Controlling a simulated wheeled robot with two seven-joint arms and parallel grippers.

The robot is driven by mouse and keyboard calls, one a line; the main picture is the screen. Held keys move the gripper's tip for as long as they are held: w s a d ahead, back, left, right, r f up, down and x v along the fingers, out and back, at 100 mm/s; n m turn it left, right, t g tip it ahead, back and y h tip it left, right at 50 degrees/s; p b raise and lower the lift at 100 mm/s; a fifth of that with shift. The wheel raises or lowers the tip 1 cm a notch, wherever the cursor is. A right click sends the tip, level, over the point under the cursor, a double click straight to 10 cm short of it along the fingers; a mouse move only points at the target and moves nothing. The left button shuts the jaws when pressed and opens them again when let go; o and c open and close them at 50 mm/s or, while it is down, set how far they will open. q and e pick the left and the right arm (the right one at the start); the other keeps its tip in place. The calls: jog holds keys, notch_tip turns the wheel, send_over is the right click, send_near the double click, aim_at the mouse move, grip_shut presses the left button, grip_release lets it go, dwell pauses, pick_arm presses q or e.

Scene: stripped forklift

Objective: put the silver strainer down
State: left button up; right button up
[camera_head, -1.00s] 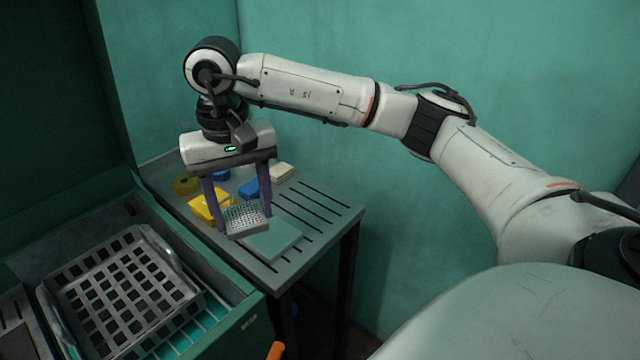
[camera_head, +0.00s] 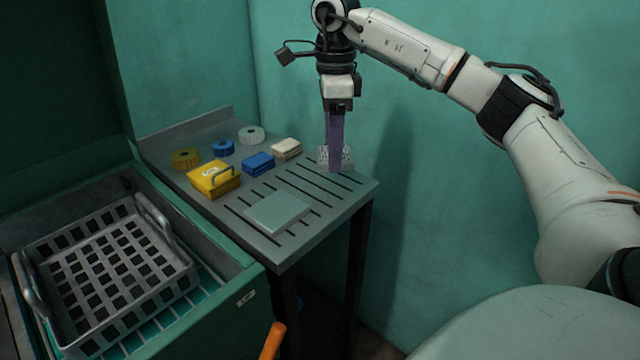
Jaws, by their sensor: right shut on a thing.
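The silver strainer (camera_head: 347,158) is a small perforated metal piece at the right side of the grey slotted table. My right gripper (camera_head: 335,168) is shut on it, seen edge-on with its purple fingers pointing down. The fingers hide the middle of the strainer. It is at or just above the table's back right edge; I cannot tell whether it touches the top. My left gripper is not in view.
A grey basket (camera_head: 108,268) sits in the green bin at left. Slots between pad and strainer are clear.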

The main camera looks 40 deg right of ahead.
aim_at(332, 189)
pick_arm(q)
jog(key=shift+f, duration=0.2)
pick_arm(e)
jog(key=shift+f, duration=3.2)
jog(key=shift+f, duration=0.1)
jog(key=o, duration=1.2)
jog(key=shift+f, duration=0.1)
notch_tip(332, 189, up, 12)
jog(key=shift+f+p, duration=0.2)
jog(key=shift+p, duration=0.2)
jog(key=shift+r, duration=0.4)
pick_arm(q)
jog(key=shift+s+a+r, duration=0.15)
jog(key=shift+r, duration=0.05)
